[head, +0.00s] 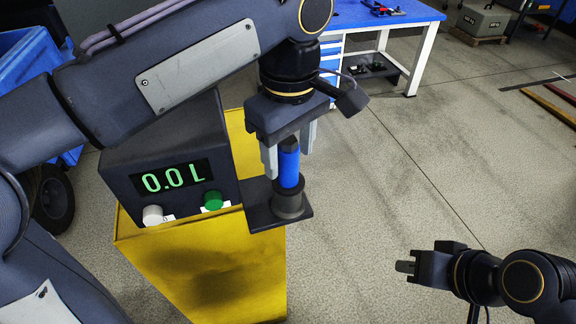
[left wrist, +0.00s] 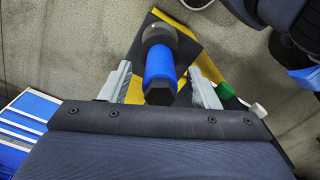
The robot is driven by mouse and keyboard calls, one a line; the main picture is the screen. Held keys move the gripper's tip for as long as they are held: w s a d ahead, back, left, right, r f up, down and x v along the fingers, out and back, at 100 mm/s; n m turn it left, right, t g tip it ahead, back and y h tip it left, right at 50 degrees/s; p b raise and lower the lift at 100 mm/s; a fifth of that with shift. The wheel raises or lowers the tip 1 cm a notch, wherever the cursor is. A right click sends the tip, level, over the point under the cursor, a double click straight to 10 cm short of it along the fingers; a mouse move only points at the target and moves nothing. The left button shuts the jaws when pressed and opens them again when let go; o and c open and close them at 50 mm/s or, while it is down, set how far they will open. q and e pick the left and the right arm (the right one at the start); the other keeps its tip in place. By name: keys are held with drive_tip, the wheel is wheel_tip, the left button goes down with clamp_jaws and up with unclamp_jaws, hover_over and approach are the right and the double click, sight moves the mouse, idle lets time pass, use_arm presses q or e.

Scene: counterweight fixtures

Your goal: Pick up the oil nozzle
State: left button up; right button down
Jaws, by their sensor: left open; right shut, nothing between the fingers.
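The oil nozzle (head: 289,166) has a blue grip and a dark top. It stands upright in a dark round holder (head: 288,203) on a small dark shelf at the front of the oil dispenser. My left gripper (head: 287,158) is above the holder with its grey fingers open on either side of the blue grip. In the left wrist view the nozzle (left wrist: 159,68) lies between the two fingers, with gaps visible. My right gripper (head: 405,267) is shut and empty at the lower right, well away from the nozzle.
The dispenser's dark display box (head: 185,165) reads 0.0 L and has a white and a green button. It sits on a yellow cabinet (head: 215,265). A blue workbench (head: 385,14) stands behind. A blue bin (head: 25,80) is at the left. The floor at right is mostly clear.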

sight(289, 182)
use_arm(q)
drive_tip(key=shift+f, duration=1.3)
clamp_jaws()
